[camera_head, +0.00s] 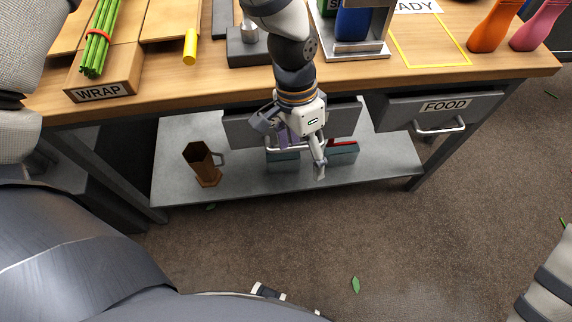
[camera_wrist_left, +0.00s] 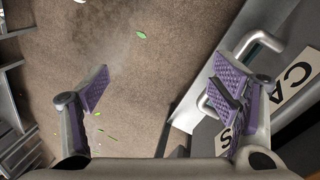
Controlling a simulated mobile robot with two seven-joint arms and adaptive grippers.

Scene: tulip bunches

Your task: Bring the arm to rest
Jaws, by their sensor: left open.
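My left gripper (camera_head: 292,148) hangs down in front of the workbench, at the grey drawer (camera_head: 344,118) under the tabletop. In the left wrist view its two purple-padded fingers (camera_wrist_left: 160,84) are wide apart with nothing held between them. The drawer's metal handle (camera_wrist_left: 263,42) shows behind the right finger there; I cannot tell if they touch. A partly hidden letter label (camera_wrist_left: 296,76) is on the drawer front. My right gripper is not in view.
The wooden bench (camera_head: 180,78) holds tulip stems (camera_head: 98,42) on the WRAP block, and orange (camera_head: 493,25) and pink vases. The FOOD drawer (camera_head: 440,108) is at right. The carpet (camera_head: 430,240) is mostly clear.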

